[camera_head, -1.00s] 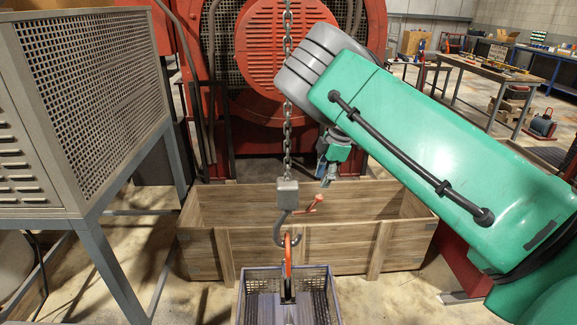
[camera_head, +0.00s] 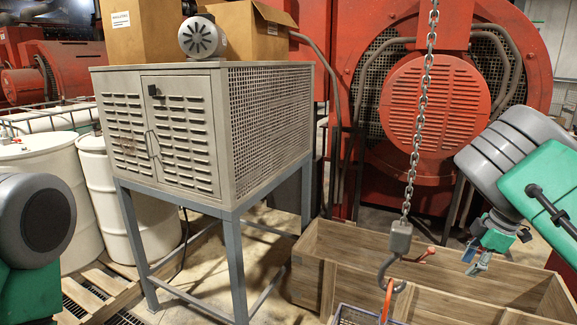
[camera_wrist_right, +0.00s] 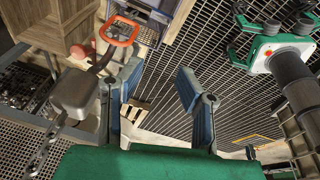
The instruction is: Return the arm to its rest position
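My right arm enters the head view from the right edge, green with grey joint covers. Its gripper (camera_head: 476,262) hangs over the wooden crate, right of the chain hook (camera_head: 390,270) and apart from it. In the right wrist view the two blue fingers (camera_wrist_right: 158,103) stand wide apart with nothing between them. The hook's grey block (camera_wrist_right: 75,93) is left of the fingers there. An orange-red handle (camera_head: 387,300) hangs on the hook; it also shows in the wrist view (camera_wrist_right: 120,30). A part of my left arm (camera_head: 35,225) shows at the left edge; its gripper is out of frame.
A wooden crate (camera_head: 480,305) stands below the hook, with the rim of a basket (camera_head: 352,315) in front. The chain (camera_head: 418,130) hangs down. A grey vented cabinet on legs (camera_head: 185,130) stands left of it, carrying cardboard boxes (camera_head: 243,30). Large red machinery (camera_head: 345,60) stands behind.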

